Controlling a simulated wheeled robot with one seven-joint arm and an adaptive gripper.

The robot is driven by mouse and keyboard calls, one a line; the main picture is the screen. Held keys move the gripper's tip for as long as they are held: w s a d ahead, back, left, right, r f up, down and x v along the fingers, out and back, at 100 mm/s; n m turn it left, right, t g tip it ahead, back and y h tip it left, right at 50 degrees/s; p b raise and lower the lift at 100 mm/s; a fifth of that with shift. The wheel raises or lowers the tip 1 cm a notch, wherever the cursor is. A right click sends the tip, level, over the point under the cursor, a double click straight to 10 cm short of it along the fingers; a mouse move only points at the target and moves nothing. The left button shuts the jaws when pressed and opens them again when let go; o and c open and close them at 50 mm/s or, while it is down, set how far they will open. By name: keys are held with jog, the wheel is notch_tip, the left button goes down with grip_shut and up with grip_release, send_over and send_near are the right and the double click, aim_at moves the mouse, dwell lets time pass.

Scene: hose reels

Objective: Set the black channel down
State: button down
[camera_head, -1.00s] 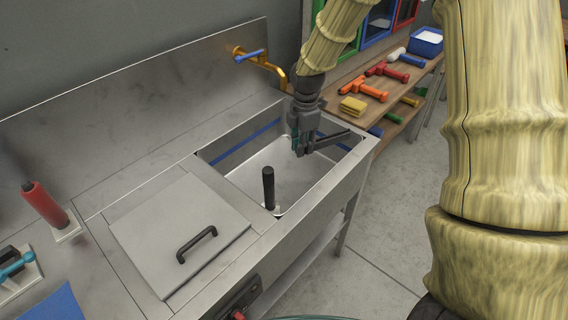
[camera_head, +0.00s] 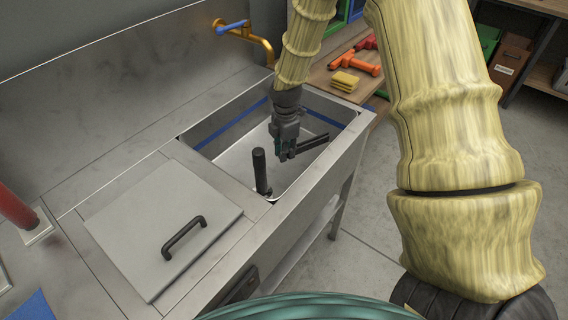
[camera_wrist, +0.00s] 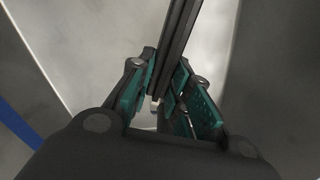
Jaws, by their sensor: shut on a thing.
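The black channel (camera_head: 312,143) is a thin dark bar held over the sink basin (camera_head: 228,162). My gripper (camera_head: 286,152) is shut on it near one end, and the bar sticks out to the right. In the wrist view the channel (camera_wrist: 179,40) runs from between my green-padded fingers (camera_wrist: 168,98) towards the top of the picture. Pale metal of the basin lies behind it. I cannot tell whether the channel touches the basin.
A black upright post (camera_head: 260,170) stands in the basin, left of my gripper. A grey lid with a handle (camera_head: 183,237) covers the counter at left. An orange tap (camera_head: 258,42) is behind. A wooden shelf with a yellow block (camera_head: 344,80) and orange tool (camera_head: 355,63) stands beyond.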

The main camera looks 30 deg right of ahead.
aim_at(285, 174)
jog(key=shift+f+p, duration=0.35)
jog(key=shift+f, duration=3.85)
jog(key=shift+f, duration=0.1)
jog(key=c, duration=1.3)
grip_release()
jog(key=shift+d+r+b, duration=0.1)
jog(key=shift+r+b, duration=0.5)
jog(key=shift+r, duration=5.5)
